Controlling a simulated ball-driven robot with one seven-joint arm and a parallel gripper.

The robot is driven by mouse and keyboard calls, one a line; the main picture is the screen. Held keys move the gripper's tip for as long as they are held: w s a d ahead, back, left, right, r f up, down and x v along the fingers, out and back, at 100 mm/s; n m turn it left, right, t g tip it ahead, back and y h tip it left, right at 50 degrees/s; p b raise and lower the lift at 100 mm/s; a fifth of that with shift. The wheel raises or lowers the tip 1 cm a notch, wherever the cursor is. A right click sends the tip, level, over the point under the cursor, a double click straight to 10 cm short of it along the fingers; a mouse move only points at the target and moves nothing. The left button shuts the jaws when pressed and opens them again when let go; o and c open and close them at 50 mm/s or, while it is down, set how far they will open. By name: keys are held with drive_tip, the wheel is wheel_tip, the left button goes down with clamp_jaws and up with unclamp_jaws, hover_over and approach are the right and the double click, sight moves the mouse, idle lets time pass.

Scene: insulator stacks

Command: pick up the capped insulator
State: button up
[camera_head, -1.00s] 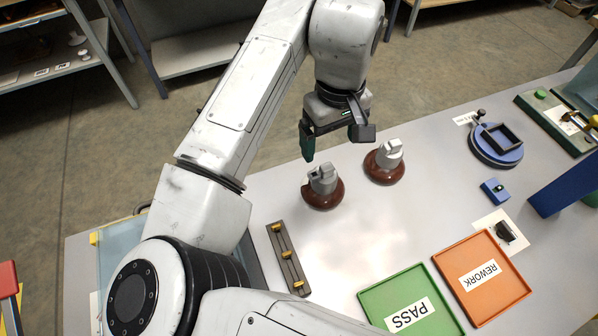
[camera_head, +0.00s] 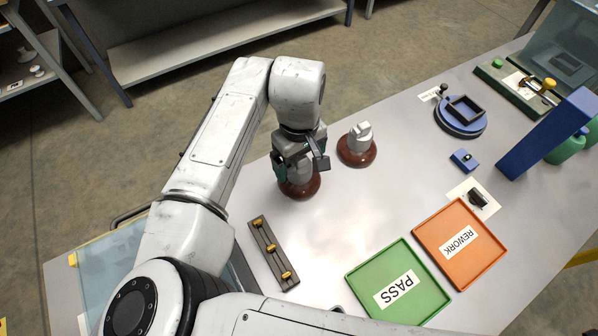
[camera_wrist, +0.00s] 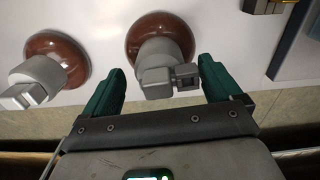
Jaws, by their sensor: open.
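Two brown insulators with grey metal caps stand upright on the table. The nearer, left one (camera_head: 300,187) in the head view is under my gripper (camera_head: 301,167) and partly hidden by it. The other insulator (camera_head: 357,151) stands to its right, clear of my gripper. In the wrist view the first insulator (camera_wrist: 160,38) has its grey cap between the open green fingers of my gripper (camera_wrist: 163,88), with a gap on each side. The other insulator (camera_wrist: 58,58) shows at the left, outside the fingers.
A rail with yellow pegs (camera_head: 269,250) lies left of a green PASS tray (camera_head: 398,283) and an orange REWORK tray (camera_head: 459,244). A blue round fixture (camera_head: 461,115) and a blue post (camera_head: 545,135) stand at the right. The middle table is clear.

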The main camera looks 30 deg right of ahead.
drive_tip(key=shift+c, duration=0.2)
drive_tip(key=shift+r, duration=0.1)
clamp_jaws()
idle(0.5)
